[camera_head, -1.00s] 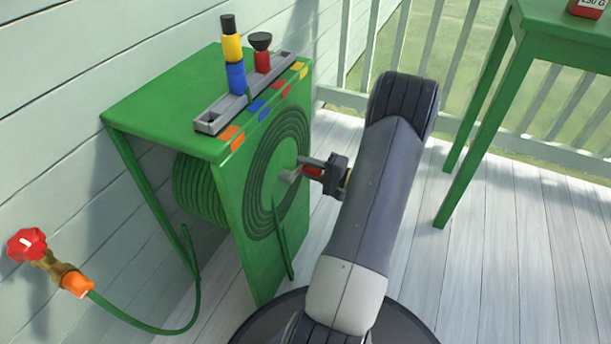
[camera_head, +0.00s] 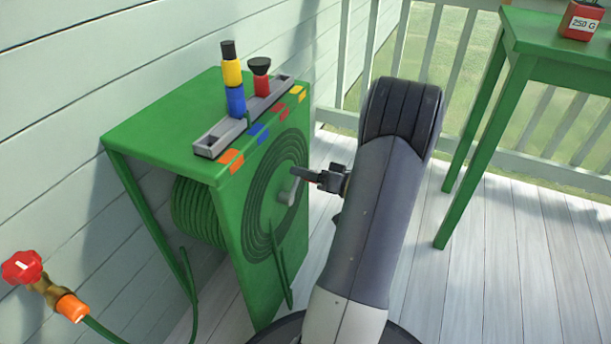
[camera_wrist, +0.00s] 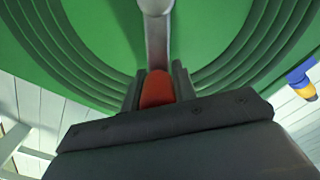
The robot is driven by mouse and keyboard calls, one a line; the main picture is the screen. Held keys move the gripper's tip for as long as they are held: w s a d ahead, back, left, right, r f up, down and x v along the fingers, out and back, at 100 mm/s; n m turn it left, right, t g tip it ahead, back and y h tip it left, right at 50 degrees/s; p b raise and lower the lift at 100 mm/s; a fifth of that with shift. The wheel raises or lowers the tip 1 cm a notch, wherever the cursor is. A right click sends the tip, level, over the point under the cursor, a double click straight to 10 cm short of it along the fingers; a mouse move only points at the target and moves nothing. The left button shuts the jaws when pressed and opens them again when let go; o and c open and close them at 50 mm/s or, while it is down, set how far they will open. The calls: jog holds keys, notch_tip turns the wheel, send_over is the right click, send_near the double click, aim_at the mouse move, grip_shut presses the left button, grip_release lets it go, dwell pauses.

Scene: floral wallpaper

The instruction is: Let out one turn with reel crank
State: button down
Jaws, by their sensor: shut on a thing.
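The green hose reel (camera_head: 270,195) has a round side panel with dark concentric rings, and a grey crank (camera_head: 289,193) juts from it. My gripper (camera_head: 311,177) is at the crank's outer end, to the right of the panel. In the wrist view the grey crank arm (camera_wrist: 157,45) runs down to a red handle (camera_wrist: 157,90). My gripper (camera_wrist: 157,92) is shut on that red handle, one finger on each side. In the head view the handle is mostly hidden by the fingers. Coiled green hose (camera_head: 197,210) shows behind the panel.
A grey rack (camera_head: 243,115) on the reel's top holds a blue, yellow and black stack (camera_head: 233,75) and a red, black-topped piece (camera_head: 261,75). A red-handled tap (camera_head: 22,267) is at lower left. A green table (camera_head: 560,45) with a red box (camera_head: 580,20) stands right. A railing closes the back.

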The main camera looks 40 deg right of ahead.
jog(key=shift+s+a+r+n, duration=0.15)
jog(key=shift+a+r+n, duration=0.2)
jog(key=shift+n, duration=0.35)
jog(key=shift+s+a+r+n, duration=0.1)
jog(key=shift+a+r+n, duration=0.2)
jog(key=shift+n, duration=0.4)
jog(key=c, duration=1.1)
grip_release()
jog(key=shift+c, duration=0.2)
jog(key=shift+s, duration=0.1)
jog(key=p+v, duration=0.2)
jog(key=v, duration=0.8)
jog(key=shift+s+d+p, duration=0.2)
jog(key=shift+s+p, duration=0.1)
jog(key=shift+p, duration=0.05)
